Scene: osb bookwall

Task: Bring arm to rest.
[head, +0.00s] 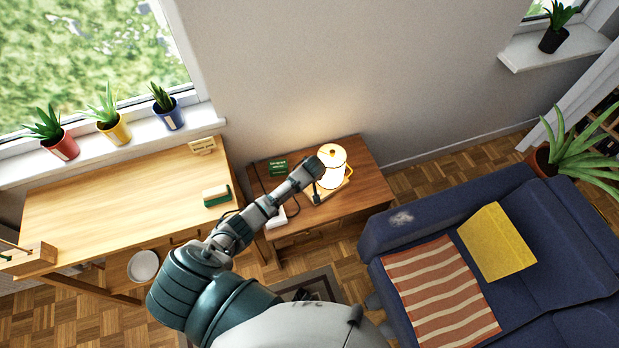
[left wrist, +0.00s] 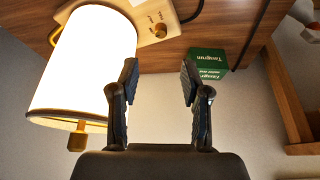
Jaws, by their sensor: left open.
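My left arm reaches over the small wooden side table (head: 362,150). My left gripper (left wrist: 158,80) is open, with nothing between its two dark fingers in the left wrist view. In the head view its end is close to the lit white lamp (head: 332,172), and the fingers are hard to make out. In the left wrist view the lamp (left wrist: 85,70) is beside the left finger; I cannot tell whether they touch. A green box (left wrist: 208,64) is beyond the right finger, and it also shows in the head view (head: 279,167). My right gripper is not in view.
A wooden desk (head: 110,190) stands left, with a green-and-tan block (head: 216,196) on it. Potted plants line the windowsill (head: 195,112). A blue sofa (head: 440,215) with a yellow cushion (head: 496,242) is at right. A white bowl-like object (head: 143,266) shows below the desk.

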